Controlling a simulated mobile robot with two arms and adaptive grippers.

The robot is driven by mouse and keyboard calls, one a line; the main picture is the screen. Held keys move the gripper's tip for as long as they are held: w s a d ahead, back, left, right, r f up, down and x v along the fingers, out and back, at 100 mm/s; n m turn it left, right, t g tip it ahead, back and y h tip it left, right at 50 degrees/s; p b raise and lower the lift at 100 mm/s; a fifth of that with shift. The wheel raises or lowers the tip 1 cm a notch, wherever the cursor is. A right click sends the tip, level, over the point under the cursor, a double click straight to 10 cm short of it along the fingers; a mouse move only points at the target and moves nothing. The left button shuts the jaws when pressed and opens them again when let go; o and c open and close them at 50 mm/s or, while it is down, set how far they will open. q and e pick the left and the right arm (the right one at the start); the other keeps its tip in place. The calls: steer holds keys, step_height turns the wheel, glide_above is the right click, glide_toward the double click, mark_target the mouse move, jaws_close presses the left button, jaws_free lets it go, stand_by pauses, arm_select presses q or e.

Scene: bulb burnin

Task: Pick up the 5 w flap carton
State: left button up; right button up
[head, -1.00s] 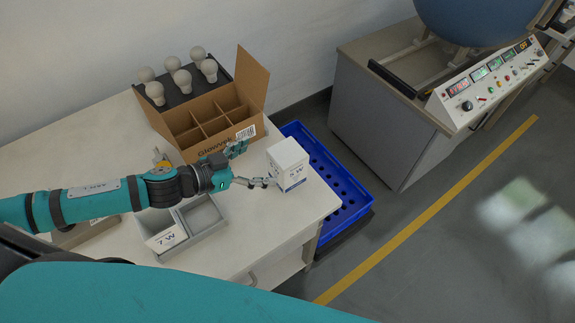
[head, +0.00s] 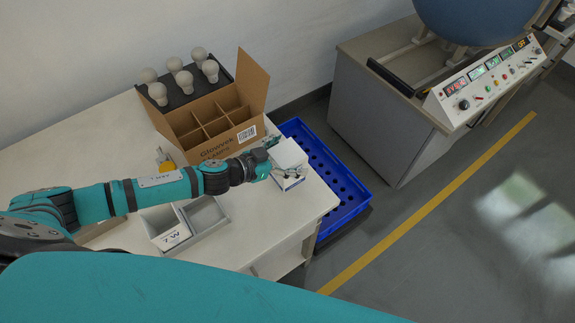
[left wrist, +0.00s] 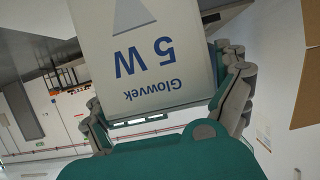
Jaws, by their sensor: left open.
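The 5 W flap carton (head: 287,158) is a white box standing at the right end of the white table. In the left wrist view the carton (left wrist: 145,55) fills the top middle, with its "5 W" and "Glowvek" print upside down. My left gripper (head: 283,160) is open, with its fingers on either side of the carton. In the left wrist view the fingers of my left gripper (left wrist: 170,100) flank the carton's near end; whether they touch it is unclear. The arm and gripper hide part of the carton in the head view. My right gripper is not in view.
A brown divided carton (head: 206,150) stands open behind my left arm, with several bulbs on a dark rack (head: 190,98) behind it. A blue crate (head: 352,194) sits below the table's right edge.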

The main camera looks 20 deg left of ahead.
arm_select(q)
steer(key=shift+s, duration=0.1)
steer(key=shift+c, duration=0.5)
steer(key=c, duration=0.8)
steer(key=shift+o, duration=0.2)
steer(key=shift+a, duration=0.1)
steer(key=shift+r, duration=0.1)
steer(key=shift+r, duration=0.5)
step_height(320, 180, up, 2)
steer(key=shift+r, duration=0.25)
steer(key=s+b, duration=0.1)
steer(key=s, duration=0.3)
steer(key=s+a+b, duration=0.1)
steer(key=s+b, duration=0.1)
steer(key=s, duration=0.3)
steer(key=s+r+b, duration=0.1)
steer(key=s+b, duration=0.1)
steer(key=s, duration=0.3)
steer(key=shift+s+a, duration=0.2)
steer(key=shift+a, duration=0.1)
steer(key=shift+c, duration=0.2)
steer(key=shift+s+r+b, duration=0.2)
steer(key=shift+s+b, duration=0.1)
steer(key=shift+s, duration=0.4)
